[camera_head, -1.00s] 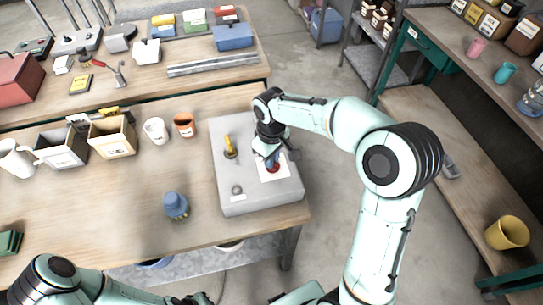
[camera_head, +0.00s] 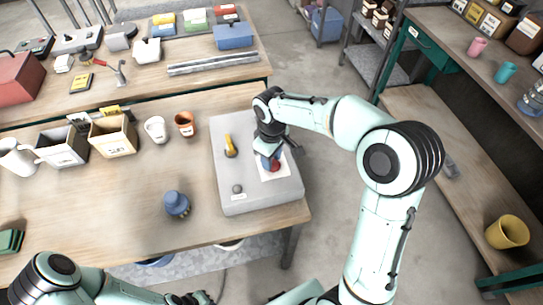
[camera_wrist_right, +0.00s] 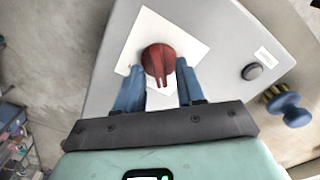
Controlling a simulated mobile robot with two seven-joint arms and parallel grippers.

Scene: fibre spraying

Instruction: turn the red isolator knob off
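The red isolator knob (camera_wrist_right: 158,60) sits on a white square plate (camera_wrist_right: 187,38) on top of a grey box (camera_head: 245,203). In the right wrist view its raised bar points toward my gripper. In the head view the knob (camera_head: 275,166) is partly hidden by my right gripper (camera_head: 269,162). That gripper's two blue fingers, also in the right wrist view (camera_wrist_right: 159,72), are apart, one on each side of the knob's near part. I cannot tell whether they touch it. My left gripper (camera_head: 188,299) is at the bottom edge of the head view; its fingers are unclear.
The grey box also bears a yellow-handled switch (camera_head: 230,146) and a dark round button (camera_head: 237,188). A blue knob-like object (camera_head: 176,204) stands left of the box. Cups and open bins (camera_head: 113,136) stand farther left. The bench (camera_head: 110,210) is clear at the front.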

